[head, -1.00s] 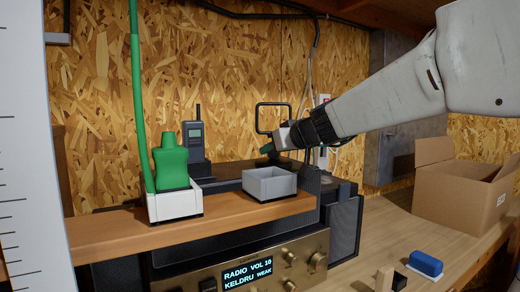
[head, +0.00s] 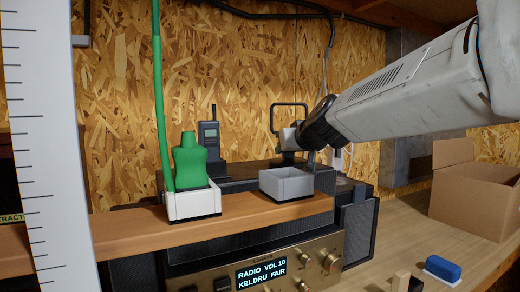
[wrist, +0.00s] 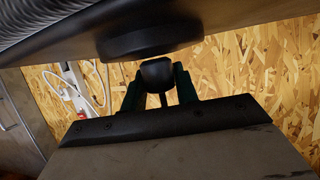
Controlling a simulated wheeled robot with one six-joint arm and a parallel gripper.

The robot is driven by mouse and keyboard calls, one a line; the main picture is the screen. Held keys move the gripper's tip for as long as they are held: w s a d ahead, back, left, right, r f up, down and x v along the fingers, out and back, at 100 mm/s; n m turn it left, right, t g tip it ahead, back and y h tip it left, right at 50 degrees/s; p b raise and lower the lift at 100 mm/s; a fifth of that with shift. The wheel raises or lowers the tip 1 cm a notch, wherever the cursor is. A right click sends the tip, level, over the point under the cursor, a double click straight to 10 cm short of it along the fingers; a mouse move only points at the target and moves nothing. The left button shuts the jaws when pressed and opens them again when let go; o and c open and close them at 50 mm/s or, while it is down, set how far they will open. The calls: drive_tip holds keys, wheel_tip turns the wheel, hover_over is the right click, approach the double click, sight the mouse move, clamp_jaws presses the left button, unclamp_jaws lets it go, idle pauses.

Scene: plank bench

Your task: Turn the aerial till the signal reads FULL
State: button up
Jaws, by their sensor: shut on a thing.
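The aerial is a black loop frame (head: 290,112) behind the grey box on the shelf. My gripper (head: 289,139) is at the foot of the loop, and its fingertips are hard to make out there. In the wrist view, the green fingers of my gripper (wrist: 158,84) are shut on a dark knob-like part (wrist: 156,73), apparently of the aerial. The radio (head: 300,267) has a lit display (head: 262,274) that reads RADIO VOL 10, KELDRU FAIR.
On the wooden shelf (head: 125,232) stand a white planter (head: 193,204) with a green bottle-like thing (head: 190,160), and an open grey box (head: 286,184). A handset (head: 209,136) stands behind. A cardboard box (head: 475,205) and blue block (head: 443,267) are on the right.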

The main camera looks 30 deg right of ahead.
drive_tip(key=o, duration=1)
drive_tip(key=shift+c, duration=0.2)
drive_tip(key=shift+s, duration=0.1)
drive_tip(key=v, duration=0.7)
drive_tip(key=shift+s+r, duration=0.15)
drive_tip(key=shift+s, duration=0.15)
